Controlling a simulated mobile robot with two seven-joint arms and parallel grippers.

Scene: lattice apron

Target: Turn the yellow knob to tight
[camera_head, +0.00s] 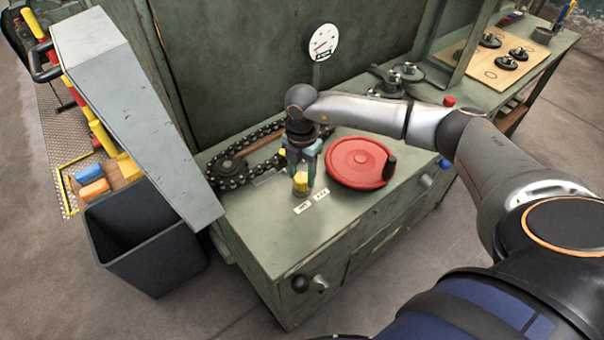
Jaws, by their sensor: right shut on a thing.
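The yellow knob (301,182) stands on the green bench top (262,232), toward its front edge. My right gripper (301,172) points down over the knob and is shut on it; its fingers hide part of the knob's sides and top. Two small white labels (311,201) lie on the bench just in front of the knob; their lettering is too small to read. My left gripper is not in view.
A red handwheel (358,162) with a black handle sits close right of the knob. A chain (232,170) lies to the left and behind. A gauge (321,42) is on the back panel. A dark bin (150,245) stands left of the bench.

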